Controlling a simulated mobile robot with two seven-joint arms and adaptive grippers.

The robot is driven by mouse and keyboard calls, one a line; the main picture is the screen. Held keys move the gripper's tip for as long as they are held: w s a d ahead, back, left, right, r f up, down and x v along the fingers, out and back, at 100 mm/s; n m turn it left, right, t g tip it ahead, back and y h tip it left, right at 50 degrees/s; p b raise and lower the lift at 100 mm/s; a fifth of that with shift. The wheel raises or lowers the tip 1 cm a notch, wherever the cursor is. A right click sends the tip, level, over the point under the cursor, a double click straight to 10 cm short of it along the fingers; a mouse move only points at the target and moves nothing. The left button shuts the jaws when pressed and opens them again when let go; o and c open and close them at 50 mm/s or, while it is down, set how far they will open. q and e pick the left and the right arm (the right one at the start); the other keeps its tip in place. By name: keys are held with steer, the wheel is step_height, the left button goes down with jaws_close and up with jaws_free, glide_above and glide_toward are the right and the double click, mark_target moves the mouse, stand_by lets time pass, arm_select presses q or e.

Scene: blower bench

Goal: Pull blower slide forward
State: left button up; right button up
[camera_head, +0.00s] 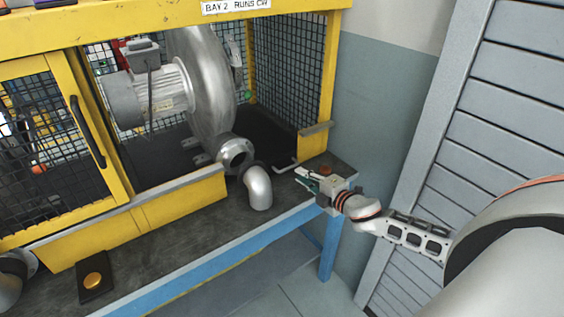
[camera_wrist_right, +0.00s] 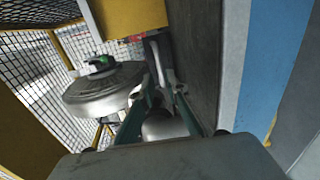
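The blower, with a grey metal housing (camera_head: 208,85) and a ribbed motor (camera_head: 155,95), sits inside a yellow mesh enclosure. Its round housing also shows in the right wrist view (camera_wrist_right: 100,92). A pale bent bar like a handle (camera_head: 285,167) lies low at the enclosure's front opening. A light bar, probably the same, shows in the wrist view (camera_wrist_right: 161,62). My right gripper (camera_head: 302,178) is a little right of this bar, over the bench. My left gripper is not seen.
A grey pipe elbow (camera_head: 257,188) stands at the blower outlet, close left of my right gripper. A yellow post (camera_head: 331,70) and a reddish block (camera_head: 325,169) are nearby. The dark bench top (camera_head: 190,240) is mostly clear; a yellow button (camera_head: 93,279) sits at its left.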

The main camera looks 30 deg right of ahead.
mark_target(289, 168)
steer(key=shift+w+f, duration=0.1)
steer(key=shift+w, duration=0.65)
steer(key=shift+x, duration=3.15)
steer(key=shift+f, duration=0.1)
